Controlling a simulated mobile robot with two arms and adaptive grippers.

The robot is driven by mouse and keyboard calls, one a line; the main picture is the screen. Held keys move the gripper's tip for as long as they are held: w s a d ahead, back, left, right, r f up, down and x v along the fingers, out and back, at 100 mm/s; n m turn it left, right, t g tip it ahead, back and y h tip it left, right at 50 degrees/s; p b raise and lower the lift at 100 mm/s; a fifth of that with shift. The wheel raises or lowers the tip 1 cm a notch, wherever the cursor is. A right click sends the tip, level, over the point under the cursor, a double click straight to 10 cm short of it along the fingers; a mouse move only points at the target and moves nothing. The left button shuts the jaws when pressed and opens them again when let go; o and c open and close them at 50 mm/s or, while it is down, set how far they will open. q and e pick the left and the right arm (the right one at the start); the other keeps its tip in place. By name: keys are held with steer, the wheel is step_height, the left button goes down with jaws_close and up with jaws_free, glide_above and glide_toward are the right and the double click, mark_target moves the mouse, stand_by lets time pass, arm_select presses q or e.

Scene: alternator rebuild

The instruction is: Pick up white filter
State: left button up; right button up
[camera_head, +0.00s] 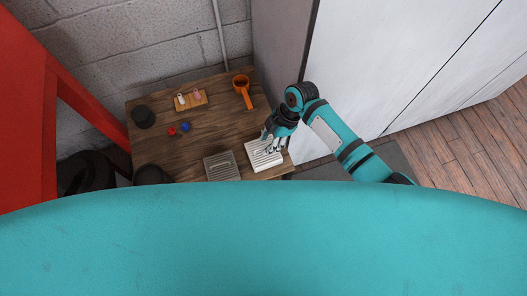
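The white filter (260,158) is a pale, slatted, rectangular piece. It lies on the wooden table (217,120) near its front right corner. My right gripper (271,148) is over the filter's right part, with its fingers pointing down at it. The fingers look spread, but I cannot tell whether they touch the filter. The gripper hides a part of the filter's right side. My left gripper is not in the picture.
A grey slatted filter (222,167) lies left of the white one. A white cabinet (390,60) stands to the right.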

mark_target(259, 162)
steer(key=shift+x, duration=1.45)
steer(key=shift+a+r, duration=0.1)
jaws_close()
steer(key=shift+w, duration=0.1)
